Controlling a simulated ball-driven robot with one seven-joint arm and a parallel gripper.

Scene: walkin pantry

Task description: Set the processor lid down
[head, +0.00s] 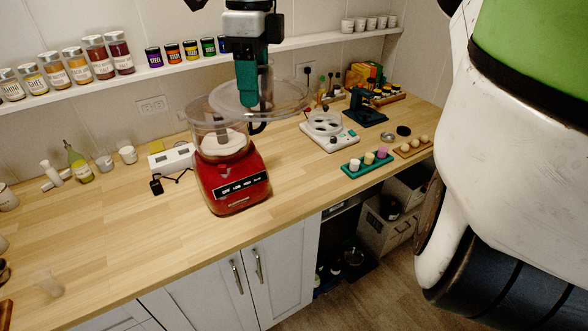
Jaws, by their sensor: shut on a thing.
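The clear processor lid (288,100) hangs in my gripper (249,101), slightly above and to the right of the bowl in the picture. The green-tipped fingers are shut on it near its centre; the exact grip point is partly hidden. The food processor (236,183) has a red base with a row of buttons and stands upright on the wooden counter. Its clear bowl (213,141) holds something white. The lid's left part overlaps the bowl's rim in the picture, and I cannot tell whether they touch.
A white box-shaped device (172,159) stands left of the processor. A white appliance with a round clear top (328,131) and a green tray of small cups (367,163) stand to the right. Jars line the wall shelf (150,72).

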